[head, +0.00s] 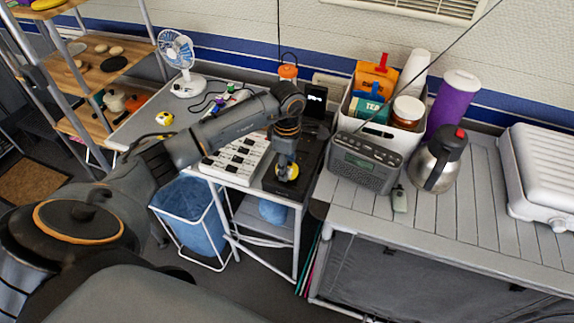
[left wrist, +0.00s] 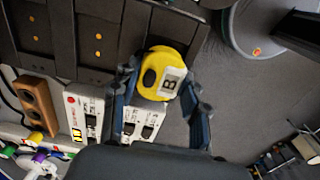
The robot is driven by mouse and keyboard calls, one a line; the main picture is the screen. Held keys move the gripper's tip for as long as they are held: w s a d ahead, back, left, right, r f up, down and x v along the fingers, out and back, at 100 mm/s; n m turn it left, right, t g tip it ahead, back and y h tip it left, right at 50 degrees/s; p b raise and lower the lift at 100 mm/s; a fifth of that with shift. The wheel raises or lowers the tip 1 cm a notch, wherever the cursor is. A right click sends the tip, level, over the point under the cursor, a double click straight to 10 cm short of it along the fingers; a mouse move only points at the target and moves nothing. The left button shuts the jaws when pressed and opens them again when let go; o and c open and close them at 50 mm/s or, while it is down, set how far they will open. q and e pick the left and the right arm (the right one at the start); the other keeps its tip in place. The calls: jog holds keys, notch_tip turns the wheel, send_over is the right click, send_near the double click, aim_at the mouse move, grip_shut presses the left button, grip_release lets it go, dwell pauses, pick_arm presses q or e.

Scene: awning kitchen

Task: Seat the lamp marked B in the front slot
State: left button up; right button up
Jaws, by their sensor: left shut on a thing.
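My left gripper (head: 287,168) is shut on a round yellow lamp (head: 288,174) at the front part of a dark slotted rack (head: 309,153). In the left wrist view, the lamp (left wrist: 161,66) shows a white label with the letter B between the two fingers of my left gripper (left wrist: 166,90). The dark rack (left wrist: 70,65) lies beside it there, with small orange dots in its bays. The lamp overlaps the rack's edge in that view; I cannot tell whether it is seated. My right gripper is not in view.
A white switch panel (head: 236,153) lies left of the rack. Another small yellow round item (head: 164,118) is farther left on the table. A grey radio (head: 366,161) stands to the right on the neighbouring counter, with a steel jug (head: 437,163). A blue bin (head: 190,205) stands below.

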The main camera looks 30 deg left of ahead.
pick_arm(q)
jog(key=shift+f, duration=0.15)
dwell(0.7)
jog(key=shift+f+b, duration=0.2)
jog(key=shift+b, duration=0.25)
jog(key=shift+f+b, duration=0.3)
jog(key=shift+b, duration=0.05)
jog(key=shift+f+b, duration=0.3)
jog(key=shift+b, duration=0.05)
dwell(0.9)
jog(key=o, duration=1.4)
jog(key=shift+r, duration=0.2)
jog(key=shift+r+p, duration=2)
jog(key=shift+r, duration=1.35)
